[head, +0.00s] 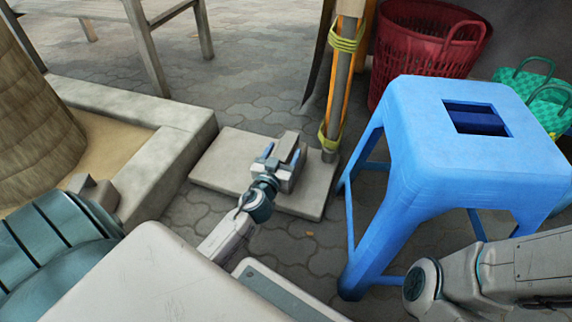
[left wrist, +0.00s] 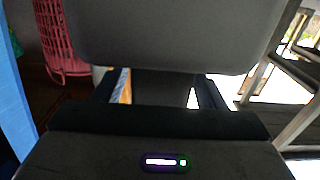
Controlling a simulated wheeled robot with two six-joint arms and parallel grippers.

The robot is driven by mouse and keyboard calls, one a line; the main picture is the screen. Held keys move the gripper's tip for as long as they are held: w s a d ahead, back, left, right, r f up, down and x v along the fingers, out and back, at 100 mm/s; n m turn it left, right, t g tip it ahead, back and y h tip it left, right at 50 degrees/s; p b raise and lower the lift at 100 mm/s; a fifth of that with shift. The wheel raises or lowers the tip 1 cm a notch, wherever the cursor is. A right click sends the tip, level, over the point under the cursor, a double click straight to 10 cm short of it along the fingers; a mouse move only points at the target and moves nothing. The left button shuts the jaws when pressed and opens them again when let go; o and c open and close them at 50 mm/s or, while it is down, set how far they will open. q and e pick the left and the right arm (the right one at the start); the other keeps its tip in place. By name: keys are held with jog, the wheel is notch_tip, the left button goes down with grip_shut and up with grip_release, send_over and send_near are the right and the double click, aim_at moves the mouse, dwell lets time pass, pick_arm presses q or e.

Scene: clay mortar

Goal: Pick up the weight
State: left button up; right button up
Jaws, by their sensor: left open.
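My left gripper (head: 281,154) is open at the slab near the pole's foot in the head view. A small grey block-like shape (head: 289,138) shows at its fingers. It looks like the weight, but I cannot tell where gripper ends and block begins, or whether they touch. In the left wrist view the dark fingers of my left gripper (left wrist: 150,90) stand apart. A large smooth grey shape (left wrist: 175,35) fills the top there and hides much beyond; I cannot tell what it is. My right gripper is out of view; only its arm shows at lower right.
A flat concrete slab (head: 225,160) lies on the paving beside a pole (head: 340,90) with yellow ties. A blue stool (head: 475,150) stands close on the right, a red basket (head: 425,45) behind. A stone planter edge (head: 190,130) is left. Paving behind the slab is free.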

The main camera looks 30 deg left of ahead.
pick_arm(q)
jog(key=shift+w+a, duration=0.15)
jog(key=shift+w, duration=0.5)
grip_shut()
jog(key=shift+r, duration=0.3)
